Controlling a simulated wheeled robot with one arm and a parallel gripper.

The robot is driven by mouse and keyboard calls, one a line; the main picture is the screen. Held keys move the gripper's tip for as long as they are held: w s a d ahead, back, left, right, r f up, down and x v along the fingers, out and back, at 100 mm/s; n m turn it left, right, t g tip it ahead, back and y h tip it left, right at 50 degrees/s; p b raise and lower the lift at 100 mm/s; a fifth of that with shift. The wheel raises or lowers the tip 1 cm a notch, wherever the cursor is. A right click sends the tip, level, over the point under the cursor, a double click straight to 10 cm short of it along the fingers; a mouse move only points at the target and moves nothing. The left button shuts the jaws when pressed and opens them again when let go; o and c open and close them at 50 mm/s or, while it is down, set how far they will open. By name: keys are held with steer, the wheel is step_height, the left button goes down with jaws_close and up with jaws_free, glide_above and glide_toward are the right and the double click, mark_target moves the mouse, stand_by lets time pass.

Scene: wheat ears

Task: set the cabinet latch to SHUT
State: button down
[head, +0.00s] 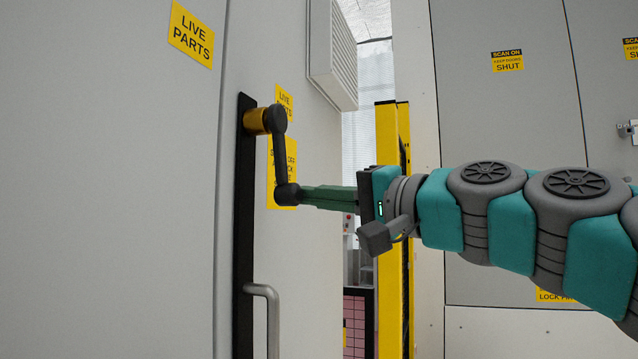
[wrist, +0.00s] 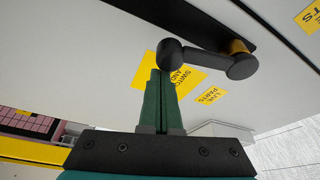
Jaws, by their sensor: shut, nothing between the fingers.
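The cabinet latch (head: 279,152) is a black crank lever on a brass hub (head: 256,121), mounted on a black vertical strip (head: 244,210) on the grey cabinet door. Its arm hangs down from the hub, with a round knob (head: 286,194) at the lower end. My gripper (head: 303,195) is shut and empty, its green fingertips at the knob from the right. In the wrist view the closed fingers (wrist: 160,75) reach up to the knob (wrist: 169,54); touching or just apart, I cannot tell. No SHUT marking for the latch is visible.
A metal pull handle (head: 268,310) sits below the latch. Yellow warning labels (head: 191,35) are on the doors. A grey louvred box (head: 333,52) juts out above, and a yellow post (head: 387,230) stands behind my wrist. Grey cabinets (head: 500,110) stand at the right.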

steer(key=shift+s+a+f, duration=0.2)
steer(key=shift+s+a, duration=0.05)
steer(key=shift+s, duration=0.35)
steer(key=shift+s+a+f, duration=0.15)
steer(key=shift+s+a, duration=0.05)
steer(key=shift+s, duration=0.35)
steer(key=shift+s+f, duration=0.1)
steer(key=w+d+f, duration=0.1)
steer(key=w+d, duration=0.1)
steer(key=w, duration=0.2)
steer(key=r+b+v, duration=0.1)
steer(key=r+v, duration=0.1)
steer(key=v, duration=0.7)
steer(key=shift+s, duration=0.45)
steer(key=shift+d, duration=0.15)
